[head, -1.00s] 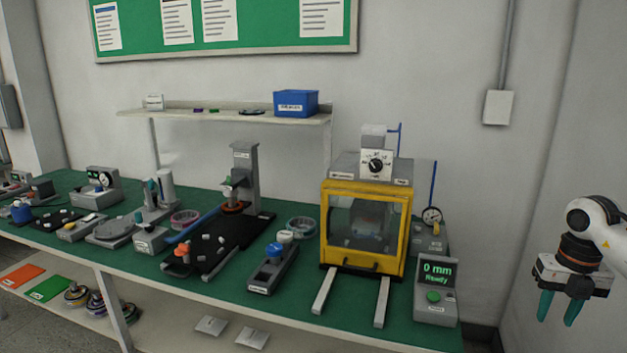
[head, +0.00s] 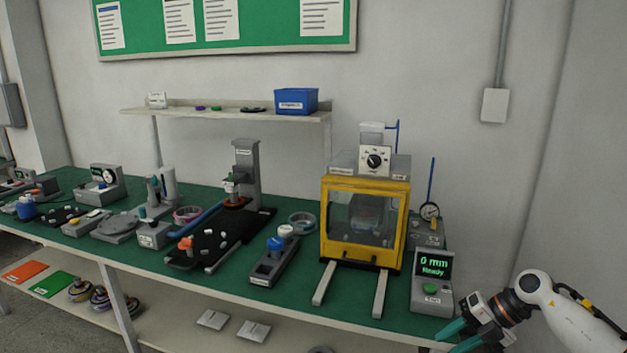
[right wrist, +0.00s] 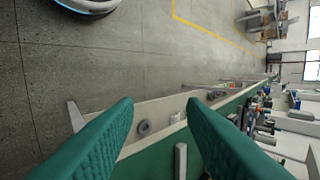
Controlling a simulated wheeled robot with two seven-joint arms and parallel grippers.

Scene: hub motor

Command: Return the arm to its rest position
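My right arm (head: 545,295) comes in from the right in the head view. Its gripper (head: 452,340) is low at the right front edge of the bench, below and right of the display unit reading "0 mm Ready" (head: 434,264). In the right wrist view the two green fingers (right wrist: 160,120) are spread apart with nothing between them. The fingers point along the bench front, with floor and bench edge beyond them. My left gripper is not in the head view.
The green-topped bench (head: 340,318) holds a yellow-framed press box (head: 365,225), with two rails sticking out in front. A grey fixture with blue and white knobs (head: 272,262) stands left of it. A lower shelf (head: 180,330) holds flat plates. Open floor (right wrist: 60,80) lies beside the bench.

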